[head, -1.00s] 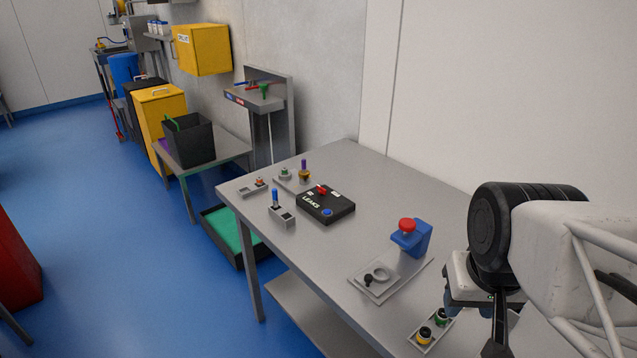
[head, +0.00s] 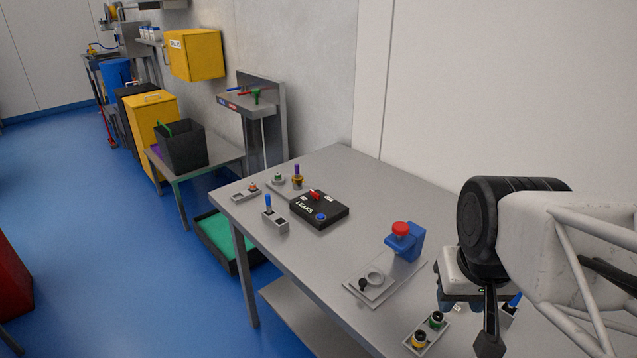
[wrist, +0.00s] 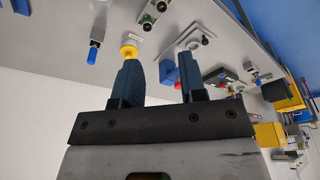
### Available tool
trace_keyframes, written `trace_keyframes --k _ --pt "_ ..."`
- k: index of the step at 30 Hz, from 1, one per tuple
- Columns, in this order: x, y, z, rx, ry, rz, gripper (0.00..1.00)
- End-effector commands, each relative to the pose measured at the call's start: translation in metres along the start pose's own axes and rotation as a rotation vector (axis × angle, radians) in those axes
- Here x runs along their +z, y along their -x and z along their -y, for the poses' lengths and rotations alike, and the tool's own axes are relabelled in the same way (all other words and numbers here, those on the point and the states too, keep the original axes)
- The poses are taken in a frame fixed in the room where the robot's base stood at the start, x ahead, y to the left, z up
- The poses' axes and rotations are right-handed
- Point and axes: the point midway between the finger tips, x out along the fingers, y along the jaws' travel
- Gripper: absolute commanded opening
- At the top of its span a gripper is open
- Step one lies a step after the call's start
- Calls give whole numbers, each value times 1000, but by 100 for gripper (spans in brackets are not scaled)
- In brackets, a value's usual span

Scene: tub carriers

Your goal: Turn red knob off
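A red knob (head: 315,194) sits on top of a black box (head: 338,214) labelled LEAKS, toward the far end of the grey table (head: 308,248). The box also has a blue button (head: 320,217) and small white labels too small to read. My gripper (wrist: 158,72) is open, with two dark blue fingers apart and nothing seen held between them. The black box also shows in the wrist view (wrist: 219,76), beyond the right finger.
A blue block with a red round cap (head: 401,229) stands nearer on the table, behind a grey plate with a ring (head: 374,276). Yellow and green round pieces sit on a small plate (head: 428,333) at the near edge. Small grey holders (head: 276,221) stand left of the box.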

Motion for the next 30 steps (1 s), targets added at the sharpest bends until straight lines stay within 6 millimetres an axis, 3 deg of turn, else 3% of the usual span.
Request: trace_keyframes --k 5,16,30 --pt "-27 4 4 -3 33 11 38" --pt "-110 7 20 -13 132 40 38" --pt "-218 -8 49 -26 261 77 38"
